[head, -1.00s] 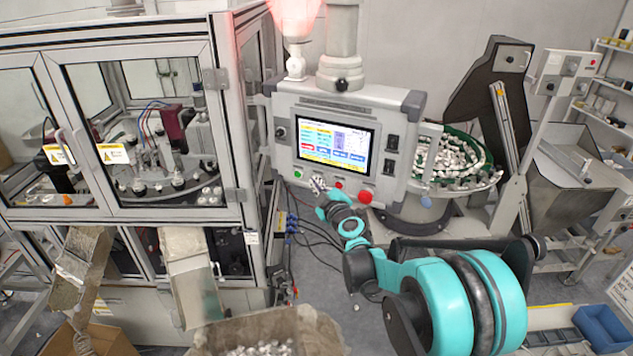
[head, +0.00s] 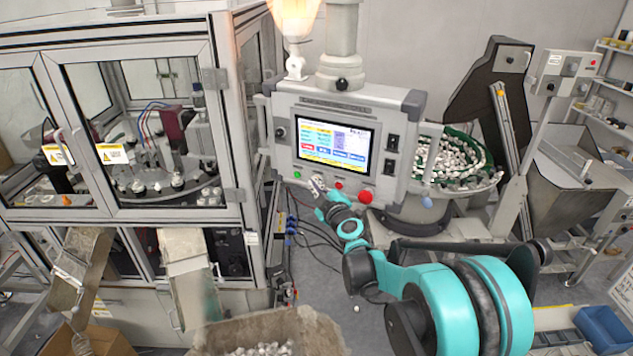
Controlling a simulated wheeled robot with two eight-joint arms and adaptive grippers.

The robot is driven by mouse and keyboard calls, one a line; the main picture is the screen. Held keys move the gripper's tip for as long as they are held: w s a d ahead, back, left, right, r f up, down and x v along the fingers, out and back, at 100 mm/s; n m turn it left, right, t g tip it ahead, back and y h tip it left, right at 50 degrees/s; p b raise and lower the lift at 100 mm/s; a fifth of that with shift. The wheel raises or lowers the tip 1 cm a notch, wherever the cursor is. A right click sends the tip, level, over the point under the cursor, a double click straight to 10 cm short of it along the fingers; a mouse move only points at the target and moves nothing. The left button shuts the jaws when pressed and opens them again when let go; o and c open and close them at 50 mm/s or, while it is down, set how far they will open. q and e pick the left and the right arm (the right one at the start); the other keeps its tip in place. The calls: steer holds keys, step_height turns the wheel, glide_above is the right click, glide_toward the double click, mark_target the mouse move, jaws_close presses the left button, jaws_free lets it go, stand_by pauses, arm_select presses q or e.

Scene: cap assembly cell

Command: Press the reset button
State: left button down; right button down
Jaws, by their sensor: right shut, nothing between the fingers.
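The control panel (head: 290,104) hangs from a grey column, with a lit touchscreen (head: 334,143). Along its lower edge are a small green button (head: 297,175), a small red button (head: 339,185) and a larger red knob (head: 365,197). My right gripper (head: 317,184) is shut and empty at the lower edge of the panel, between the green and the small red button. It hides the part of the panel behind it. I cannot tell whether its tip touches the panel. No label for a reset button is readable. My left gripper is not in view.
A glazed machine cabinet (head: 228,120) stands left of the panel. A bowl feeder with white caps (head: 455,160) stands right of it. A bin of small parts (head: 223,335) is at the bottom centre. A signal lamp (head: 296,18) above glows. Cables hang below the panel.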

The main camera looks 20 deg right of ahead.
steer(key=shift+s+a, duration=2.05)
steer(key=shift+s, duration=0.1)
steer(key=s+a+f+m+g+y+b, duration=0.1)
steer(key=s+a+f+g+b, duration=0.15)
steer(key=s+f+b, duration=0.5)
steer(key=s+a+f+m+g+y+b, duration=0.15)
steer(key=s+a+f+b, duration=0.25)
steer(key=s+f+b, duration=0.4)
steer(key=s+d+f+m+g+h+b, duration=0.1)
steer(key=s+d+f+m+g+b, duration=0.1)
steer(key=s+f+b, duration=0.4)
steer(key=s+d+f+m+g+h+b, duration=0.2)
steer(key=s+f+m+g+b, duration=0.2)
steer(key=s+f, duration=0.8)
step_height(320, 180, down, 6)
steer(key=m+b, duration=0.2)
steer(key=b, duration=0.1)
steer(key=shift+s+d, duration=0.25)
